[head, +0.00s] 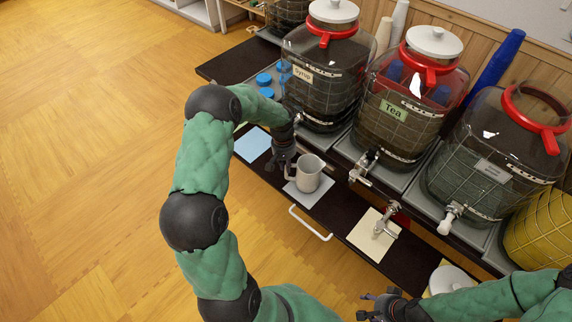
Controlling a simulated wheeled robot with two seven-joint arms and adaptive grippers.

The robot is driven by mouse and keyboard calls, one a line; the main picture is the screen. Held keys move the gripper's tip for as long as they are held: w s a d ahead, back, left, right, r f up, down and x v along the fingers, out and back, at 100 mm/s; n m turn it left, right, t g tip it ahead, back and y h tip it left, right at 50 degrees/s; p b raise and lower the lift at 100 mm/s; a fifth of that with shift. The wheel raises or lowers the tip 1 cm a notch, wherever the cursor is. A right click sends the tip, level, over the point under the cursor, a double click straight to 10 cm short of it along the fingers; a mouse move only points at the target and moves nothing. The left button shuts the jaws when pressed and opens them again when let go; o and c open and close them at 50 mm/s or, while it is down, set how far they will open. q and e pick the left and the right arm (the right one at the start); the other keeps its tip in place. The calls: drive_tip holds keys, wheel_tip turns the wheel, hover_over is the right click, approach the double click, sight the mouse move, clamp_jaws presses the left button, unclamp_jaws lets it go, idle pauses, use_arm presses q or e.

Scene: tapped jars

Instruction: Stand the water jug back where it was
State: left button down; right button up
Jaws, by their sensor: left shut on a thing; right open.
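A light grey jug (310,174) with a side handle is over a pale square mat (306,197) on the dark lower shelf, below the jars. It looks upright; I cannot tell whether its base touches the mat. My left gripper (290,168) is shut on the jug at its handle side, and the dark fingers partly hide the handle. My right gripper (368,304) is open at the bottom edge of the view, apart from the jug.
Large tapped jars labelled Syrup (318,90) and Tea (398,125), and a third (488,175) with an unreadable label, stand behind. A blue mat (252,145) lies left, a cream mat (366,238) right. A white-lidded container (448,281) stands near my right arm.

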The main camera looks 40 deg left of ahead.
use_arm(q)
drive_tip(key=shift+f+b, duration=0.4)
drive_tip(key=shift+f, duration=0.2)
idle(1.1)
drive_tip(key=c, duration=1.1)
unclamp_jaws()
drive_tip(key=shift+c, duration=0.2)
drive_tip(key=shift+r, duration=0.15)
drive_tip(key=shift+s+a+r+p, duration=0.1)
drive_tip(key=shift+a+r+p, duration=0.05)
drive_tip(key=shift+r+p, duration=1.55)
drive_tip(key=shift+a+r+p, duration=0.15)
drive_tip(key=shift+r+p, duration=0.95)
drive_tip(key=shift+r, duration=1.05)
wheel_tip(320, 180, up, 12)
drive_tip(key=shift+a, duration=0.4)
